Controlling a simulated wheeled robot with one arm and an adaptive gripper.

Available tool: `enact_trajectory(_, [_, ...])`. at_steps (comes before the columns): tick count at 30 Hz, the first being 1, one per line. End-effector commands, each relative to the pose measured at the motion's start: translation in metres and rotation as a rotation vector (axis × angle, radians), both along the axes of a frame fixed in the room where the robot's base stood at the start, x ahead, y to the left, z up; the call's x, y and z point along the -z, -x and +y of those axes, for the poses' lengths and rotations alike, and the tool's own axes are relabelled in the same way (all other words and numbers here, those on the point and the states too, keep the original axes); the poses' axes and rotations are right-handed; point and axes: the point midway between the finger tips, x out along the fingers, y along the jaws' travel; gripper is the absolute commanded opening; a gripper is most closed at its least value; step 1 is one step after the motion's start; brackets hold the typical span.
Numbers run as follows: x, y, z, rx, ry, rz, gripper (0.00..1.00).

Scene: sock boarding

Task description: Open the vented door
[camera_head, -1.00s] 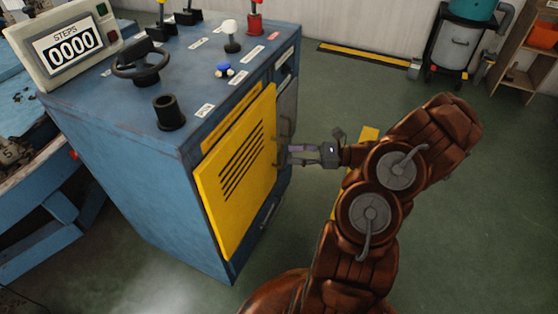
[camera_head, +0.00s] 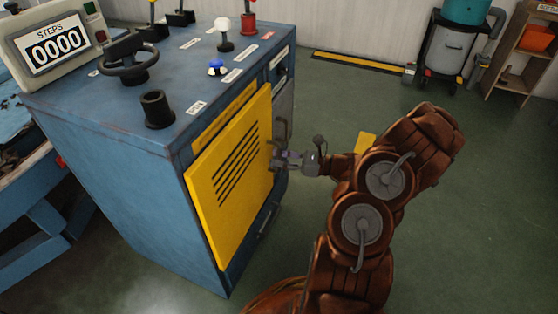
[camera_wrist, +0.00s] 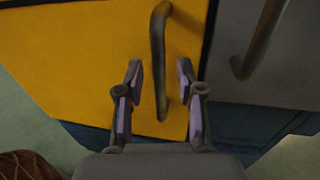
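The vented door (camera_head: 225,205) is a yellow panel with dark slanted slots on the blue cabinet's front. It looks shut or nearly so. It fills the left of the wrist view (camera_wrist: 85,60). Its dark bar handle (camera_wrist: 158,50) stands upright near the door's right edge. My gripper (camera_wrist: 160,78) is open, with one fingertip on each side of the handle's lower part and visible gaps between. In the head view my gripper (camera_head: 277,158) is at the door's right edge, where the handle is largely hidden.
A grey door (camera_wrist: 255,50) with its own bar handle (camera_wrist: 258,40) is close on the right. The blue cabinet (camera_head: 120,190) carries knobs, levers and a step counter (camera_head: 55,48) on top. Green floor (camera_head: 480,200) is open to the right. A bin (camera_head: 452,48) and shelf (camera_head: 525,60) stand behind.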

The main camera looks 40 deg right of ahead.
Motion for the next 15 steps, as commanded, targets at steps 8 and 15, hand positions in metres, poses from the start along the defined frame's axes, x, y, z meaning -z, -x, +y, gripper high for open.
enact_trajectory(8, [-0.0002,-0.0016,0.0018,0.0,0.0,0.0,0.37])
enact_trajectory(15, [-0.0002,-0.0015,0.0016,0.0,-0.001,-0.001,0.15])
